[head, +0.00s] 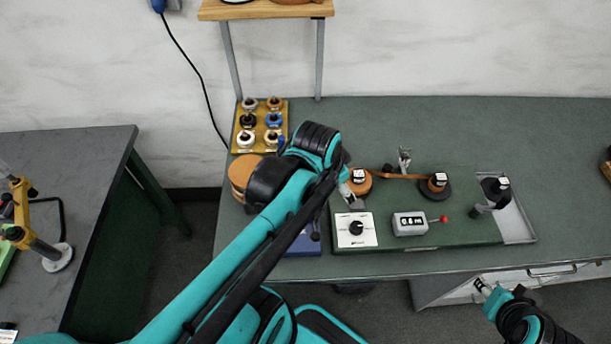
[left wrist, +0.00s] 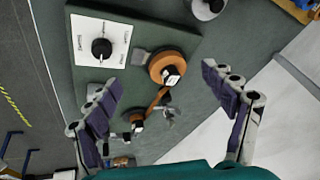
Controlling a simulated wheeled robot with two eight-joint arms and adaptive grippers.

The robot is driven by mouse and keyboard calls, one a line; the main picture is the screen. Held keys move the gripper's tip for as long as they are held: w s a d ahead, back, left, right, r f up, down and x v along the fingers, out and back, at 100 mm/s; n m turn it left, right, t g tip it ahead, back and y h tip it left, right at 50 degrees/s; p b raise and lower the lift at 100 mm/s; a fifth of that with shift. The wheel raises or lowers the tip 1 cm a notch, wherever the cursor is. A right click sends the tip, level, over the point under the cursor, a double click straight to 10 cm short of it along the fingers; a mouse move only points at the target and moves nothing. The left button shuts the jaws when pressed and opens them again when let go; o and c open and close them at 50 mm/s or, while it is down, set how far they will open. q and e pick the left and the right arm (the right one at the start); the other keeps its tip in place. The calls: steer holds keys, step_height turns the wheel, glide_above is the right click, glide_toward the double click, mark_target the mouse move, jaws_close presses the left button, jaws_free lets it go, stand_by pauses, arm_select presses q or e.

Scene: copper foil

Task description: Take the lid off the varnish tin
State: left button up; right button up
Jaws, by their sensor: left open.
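No tin with a readable varnish label shows. A round grey object with a dark centre (left wrist: 207,6) is cut by the top edge of the left wrist view; I cannot tell whether it is the tin. In the head view my arm hides the spot between the spool tray and the green machine. My left gripper (left wrist: 162,77) is open and empty, above the machine's copper spool (left wrist: 170,66); it shows partly in the head view (head: 347,190). My right gripper (head: 483,287) is low at the bench's front edge, fingers too small to read.
The green machine (head: 465,239) carries a knob panel (head: 345,239), a counter (head: 408,223) and a second spool (head: 434,188). A yellow tray (head: 260,135) holds several small spools. A blue box (head: 303,245) lies at the front. The bench's back right (head: 500,130) is clear.

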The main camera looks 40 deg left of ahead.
arm_select(q)
steer(key=w+a+f+m+g, duration=0.1)
steer(key=a+m, duration=0.1)
steer(key=a, duration=0.2)
steer(key=w+a+f+m+g+h+p, duration=0.1)
steer(key=a+m, duration=0.2)
steer(key=a, duration=0.1)
steer(key=w+a+f+m+g, duration=0.1)
steer(key=a+m, duration=0.1)
steer(key=a, duration=0.2)
steer(key=shift+w+a+f+g, duration=0.15)
steer(key=shift+w+a+g, duration=0.05)
steer(key=shift+w+g, duration=0.2)
steer(key=shift+a+f+m+h, duration=0.2)
steer(key=shift+a+m+h, duration=0.1)
steer(key=shift+m, duration=0.2)
steer(key=shift+a+f, duration=0.1)
steer(key=shift+f, duration=0.2)
steer(key=f+b, duration=0.1)
steer(key=f, duration=0.1)
steer(key=f+b, duration=0.1)
steer(key=f, duration=0.2)
steer(key=f+b, duration=0.1)
steer(key=f, duration=0.1)
steer(key=shift+w+d+f, duration=0.1)
steer(key=shift+d+f, duration=0.15)
steer(key=shift+r, duration=0.1)
steer(key=c, duration=1)
steer(key=shift+c, duration=1.1)
steer(key=shift+c, duration=0.3)
